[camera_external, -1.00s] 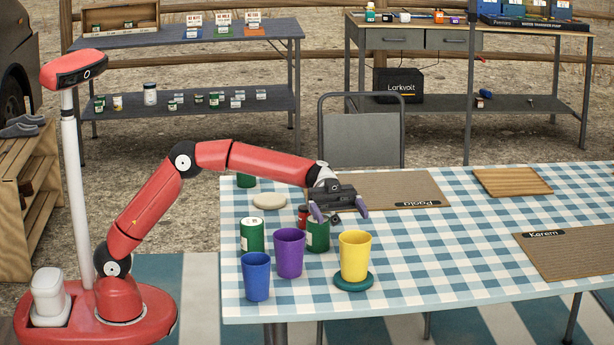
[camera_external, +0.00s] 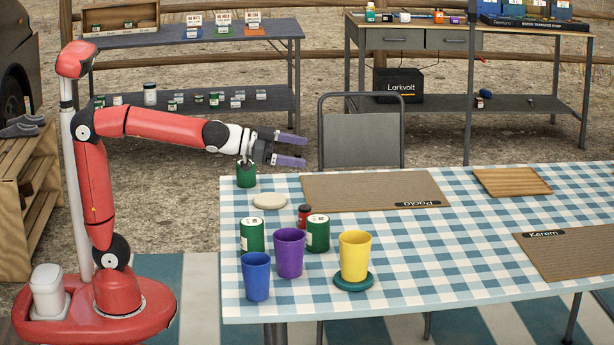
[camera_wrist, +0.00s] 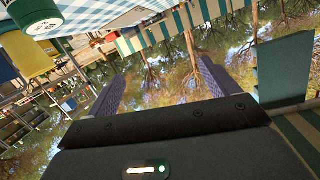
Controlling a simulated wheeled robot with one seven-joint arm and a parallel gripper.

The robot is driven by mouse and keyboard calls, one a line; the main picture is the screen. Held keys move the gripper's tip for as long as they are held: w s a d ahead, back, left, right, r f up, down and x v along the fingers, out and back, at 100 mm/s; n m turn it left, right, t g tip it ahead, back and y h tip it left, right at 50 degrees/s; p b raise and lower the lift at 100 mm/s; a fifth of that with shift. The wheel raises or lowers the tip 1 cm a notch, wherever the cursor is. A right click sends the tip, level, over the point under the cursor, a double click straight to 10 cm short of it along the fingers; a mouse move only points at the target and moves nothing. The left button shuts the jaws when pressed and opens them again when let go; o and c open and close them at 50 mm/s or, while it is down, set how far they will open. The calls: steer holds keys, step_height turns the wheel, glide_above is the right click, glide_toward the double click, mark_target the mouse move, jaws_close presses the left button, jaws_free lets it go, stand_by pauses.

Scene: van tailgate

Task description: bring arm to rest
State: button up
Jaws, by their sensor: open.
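My gripper (camera_external: 292,149) is open and empty, with its two purple-tipped fingers apart. It is raised above the far left corner of the checkered table (camera_external: 430,272), pointing right. A green can (camera_external: 246,176) stands at the table corner below my wrist.
On the table stand a blue cup (camera_external: 256,277), a purple cup (camera_external: 289,254), a yellow cup (camera_external: 354,256) on a teal coaster (camera_external: 353,282), green cans (camera_external: 251,235), a small red jar (camera_external: 304,216) and a beige disc (camera_external: 269,201). A chair (camera_external: 361,146) stands behind. Placemats (camera_external: 370,190) lie right.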

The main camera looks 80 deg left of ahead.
steer(key=s+a+f+n+g+y, duration=0.1)
steer(key=s+a+f+g+y, duration=0.15)
steer(key=s, duration=0.25)
steer(key=s+a+f+n+g+y, duration=0.1)
steer(key=s+a+f+n, duration=0.1)
steer(key=s+a+f, duration=0.3)
steer(key=s+f+g+h, duration=0.1)
steer(key=s+f+g, duration=0.2)
steer(key=s, duration=0.7)
steer(key=s+d+f+g+h+p, duration=0.1)
steer(key=s+f+g, duration=0.2)
steer(key=s+f, duration=0.5)
steer(key=shift+s+d+f+g, duration=0.25)
steer(key=shift+s+g, duration=0.1)
steer(key=shift+s, duration=0.7)
stand_by(1.3)
